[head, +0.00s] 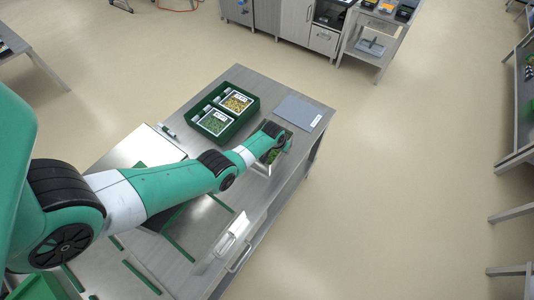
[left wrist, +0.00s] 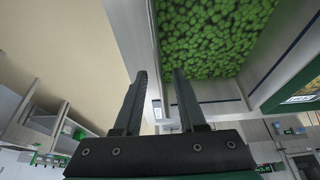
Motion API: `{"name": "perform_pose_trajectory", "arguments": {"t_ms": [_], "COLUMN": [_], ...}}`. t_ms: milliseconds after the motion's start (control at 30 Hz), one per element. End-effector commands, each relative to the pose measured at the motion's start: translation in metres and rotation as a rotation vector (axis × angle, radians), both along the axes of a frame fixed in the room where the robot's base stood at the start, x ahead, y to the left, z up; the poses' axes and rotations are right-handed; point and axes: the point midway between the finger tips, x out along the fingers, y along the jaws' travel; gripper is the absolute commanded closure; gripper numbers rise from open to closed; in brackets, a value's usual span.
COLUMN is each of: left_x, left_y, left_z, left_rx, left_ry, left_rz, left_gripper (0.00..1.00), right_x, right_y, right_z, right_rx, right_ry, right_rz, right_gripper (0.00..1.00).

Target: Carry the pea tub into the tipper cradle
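The pea tub (left wrist: 215,35), a grey-walled tub full of green peas, fills the top of the left wrist view. In the head view its peas (head: 276,154) show beside my left wrist, near the table's right edge. My left gripper (left wrist: 161,75) has one finger on each side of a tub wall and appears shut on it. The head view hides the fingertips behind the wrist. Whether the tub touches the table is unclear. I cannot pick out the tipper cradle with certainty; my left arm covers much of the table. My right gripper is not in view.
A green crate (head: 250,112) holds two labelled trays, one green and one yellow, left of the wrist. A grey-blue pad (head: 299,112) lies at the far corner. A pale upright bracket (head: 232,236) stands at the table's near right edge. Open floor lies to the right.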

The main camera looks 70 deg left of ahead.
Motion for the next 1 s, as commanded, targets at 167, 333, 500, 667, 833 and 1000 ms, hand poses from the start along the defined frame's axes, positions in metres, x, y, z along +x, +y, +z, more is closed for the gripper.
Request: {"name": "perform_pose_trajectory", "arguments": {"t_ms": [167,333,500,667,833,1000], "left_x": [0.0015,0.0012,0.0013,0.0012,0.0012,0.0011], "left_y": [0.0013,0.0012,0.0011,0.0010,0.0010,0.0010], "left_z": [-0.0021,-0.0018,-0.0019,-0.0020,-0.0020,-0.0021], "left_rx": [0.001,0.001,0.001,0.001,0.001,0.001], "left_ry": [-0.001,-0.001,-0.001,-0.001,-0.001,-0.001], "left_rz": [0.000,0.000,0.000,0.000,0.000,0.000], "left_gripper": [0.60,0.71,1.00,1.00,1.00,1.00], "right_x": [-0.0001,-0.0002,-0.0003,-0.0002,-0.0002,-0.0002], "right_y": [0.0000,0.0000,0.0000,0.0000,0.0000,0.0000], "right_z": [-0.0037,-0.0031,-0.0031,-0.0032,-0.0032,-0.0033], "right_rx": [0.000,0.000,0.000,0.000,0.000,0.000], "right_ry": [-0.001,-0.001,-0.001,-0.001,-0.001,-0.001], "right_rz": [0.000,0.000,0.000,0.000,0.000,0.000], "right_gripper": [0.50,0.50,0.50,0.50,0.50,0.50]}}
